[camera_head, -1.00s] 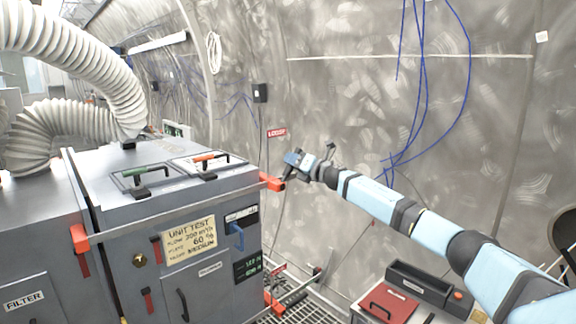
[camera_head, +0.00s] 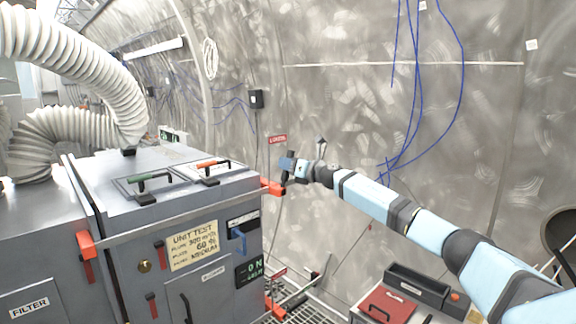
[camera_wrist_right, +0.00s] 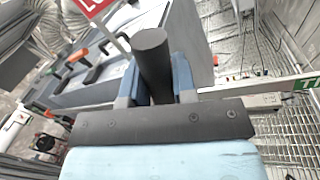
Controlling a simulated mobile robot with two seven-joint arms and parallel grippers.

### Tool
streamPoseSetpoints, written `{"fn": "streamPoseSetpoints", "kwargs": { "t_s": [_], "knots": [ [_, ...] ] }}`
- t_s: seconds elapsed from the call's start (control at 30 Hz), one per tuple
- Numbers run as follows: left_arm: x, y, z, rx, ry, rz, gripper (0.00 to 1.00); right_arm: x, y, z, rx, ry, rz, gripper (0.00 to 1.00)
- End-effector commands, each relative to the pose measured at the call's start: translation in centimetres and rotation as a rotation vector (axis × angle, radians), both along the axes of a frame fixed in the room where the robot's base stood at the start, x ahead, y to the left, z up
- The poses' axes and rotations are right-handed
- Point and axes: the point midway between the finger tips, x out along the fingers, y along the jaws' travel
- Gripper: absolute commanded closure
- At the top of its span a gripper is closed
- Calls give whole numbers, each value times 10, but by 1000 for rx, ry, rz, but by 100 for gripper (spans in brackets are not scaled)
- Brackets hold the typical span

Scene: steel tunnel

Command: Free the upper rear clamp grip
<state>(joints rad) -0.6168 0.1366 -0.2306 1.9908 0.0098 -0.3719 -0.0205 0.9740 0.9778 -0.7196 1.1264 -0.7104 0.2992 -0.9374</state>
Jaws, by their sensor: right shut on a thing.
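A clamp with an orange-red end (camera_head: 272,187) sits at the upper rear corner of the grey unit (camera_head: 205,190). Its dark upright grip (camera_head: 286,176) stands just right of that end. My right gripper (camera_head: 287,164) is shut on this grip. In the right wrist view, the grip is a thick dark cylinder (camera_wrist_right: 152,58) between the two blue fingers, slightly tilted. The grip's lower part is hidden behind my gripper's palm. My left gripper is not in view.
A red sign (camera_head: 277,138) hangs close above my right gripper. Another orange-red clamp end (camera_head: 86,244) is at the unit's front left. A red case (camera_head: 388,303) and a dark tool tray (camera_head: 428,284) lie below my right arm. The curved wall stands behind.

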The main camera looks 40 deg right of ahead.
Motion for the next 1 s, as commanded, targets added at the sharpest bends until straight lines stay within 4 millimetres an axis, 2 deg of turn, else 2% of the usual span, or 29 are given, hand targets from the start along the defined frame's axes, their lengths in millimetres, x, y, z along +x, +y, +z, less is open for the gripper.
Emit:
{"fn": "streamPoseSetpoints", "kwargs": {
  "t_s": [0.1,0.13,0.23,0.53,0.67,0.77,1.0],
  "knots": [
    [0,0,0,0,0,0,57,0,0,0,-5,-1,1,100],
    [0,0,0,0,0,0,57,0,0,0,-6,-1,1,72],
    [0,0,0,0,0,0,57,0,0,0,-5,-1,1,49],
    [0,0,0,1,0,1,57,-1,0,-1,-2,0,0,48],
    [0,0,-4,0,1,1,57,-11,-4,-3,-4,1,-1,48],
    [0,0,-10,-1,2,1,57,-27,-9,-5,-6,1,-3,48],
    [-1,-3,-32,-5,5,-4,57,-83,-22,-12,-8,3,-1,48]
  ]
}}
